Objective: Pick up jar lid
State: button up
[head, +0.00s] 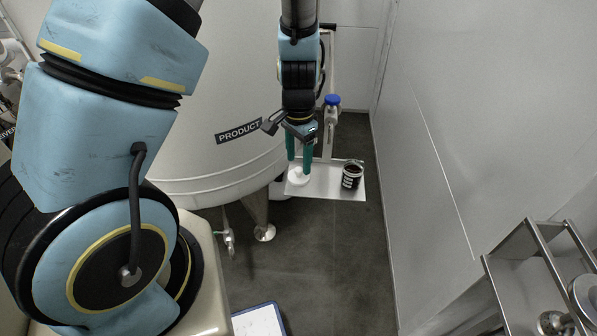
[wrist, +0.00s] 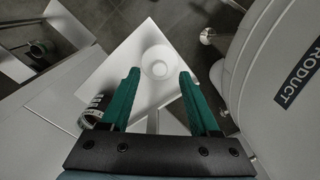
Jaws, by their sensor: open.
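The jar lid (head: 299,180) is a white round piece lying on a small white tray (head: 335,190) beside the tank. In the wrist view the lid (wrist: 158,62) shows as a pale disc with a raised centre, just beyond and between my fingertips. My gripper (head: 298,168) points down over the lid with its two green fingers apart. In the wrist view the gripper (wrist: 160,75) has nothing between its fingers. A dark jar with a black and white label (head: 351,176) stands on the tray, right of the lid; it also shows in the wrist view (wrist: 92,112).
The large tank (head: 215,90), marked PRODUCT, stands close left of the tray. A blue-capped valve pipe (head: 332,101) rises behind the tray. A plain wall (head: 490,100) is to the right, a metal rack (head: 545,270) at lower right. The dark floor between is mostly clear.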

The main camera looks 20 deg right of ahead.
aim_at(299, 174)
jog(key=shift+f, duration=1.25)
grip_shut()
